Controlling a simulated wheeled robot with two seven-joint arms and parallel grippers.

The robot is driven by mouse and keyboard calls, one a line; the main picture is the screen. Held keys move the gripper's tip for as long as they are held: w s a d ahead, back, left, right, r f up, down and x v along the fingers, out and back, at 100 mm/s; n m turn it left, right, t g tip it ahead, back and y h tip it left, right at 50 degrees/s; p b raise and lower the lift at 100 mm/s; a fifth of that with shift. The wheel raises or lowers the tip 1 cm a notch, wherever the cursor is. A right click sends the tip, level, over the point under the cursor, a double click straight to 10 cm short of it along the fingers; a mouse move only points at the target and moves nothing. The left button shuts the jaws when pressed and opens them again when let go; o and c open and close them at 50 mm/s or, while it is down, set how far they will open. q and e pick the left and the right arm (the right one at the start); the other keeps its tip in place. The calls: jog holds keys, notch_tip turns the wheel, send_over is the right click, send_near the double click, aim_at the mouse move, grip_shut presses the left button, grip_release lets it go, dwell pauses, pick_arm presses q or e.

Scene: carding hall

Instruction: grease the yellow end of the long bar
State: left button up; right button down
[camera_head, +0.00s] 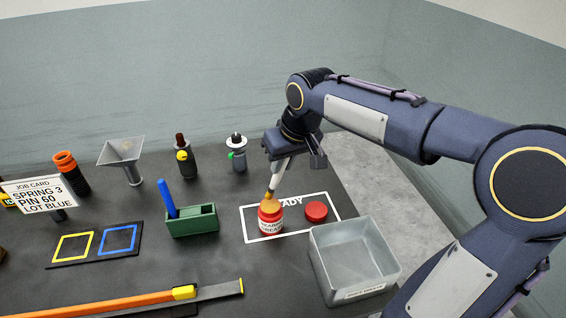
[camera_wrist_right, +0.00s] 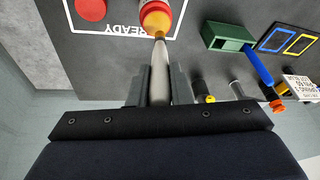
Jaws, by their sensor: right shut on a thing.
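My right gripper (camera_head: 290,155) is shut on a pale tapered brush (camera_head: 280,176), which also shows between the fingers in the right wrist view (camera_wrist_right: 159,82). The brush points down at the open red grease jar (camera_head: 271,223), its amber tip at the jar's mouth; I cannot tell how deep it reaches. The jar also shows in the right wrist view (camera_wrist_right: 156,14). A long orange bar (camera_head: 110,304) lies along the table's front, its yellow end (camera_head: 184,292) toward the right. My left gripper is not in view.
A red lid (camera_head: 316,211) lies beside the jar in the white-outlined area. A grey metal bin (camera_head: 355,262) stands to the right. A green holder (camera_head: 192,222) with a blue stick, bottles and a funnel (camera_head: 122,151) stand left and behind. A dark strip (camera_head: 225,290) lies by the bar.

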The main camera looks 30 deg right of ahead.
jog(key=shift+r+p, duration=1.6)
jog(key=shift+r, duration=0.55)
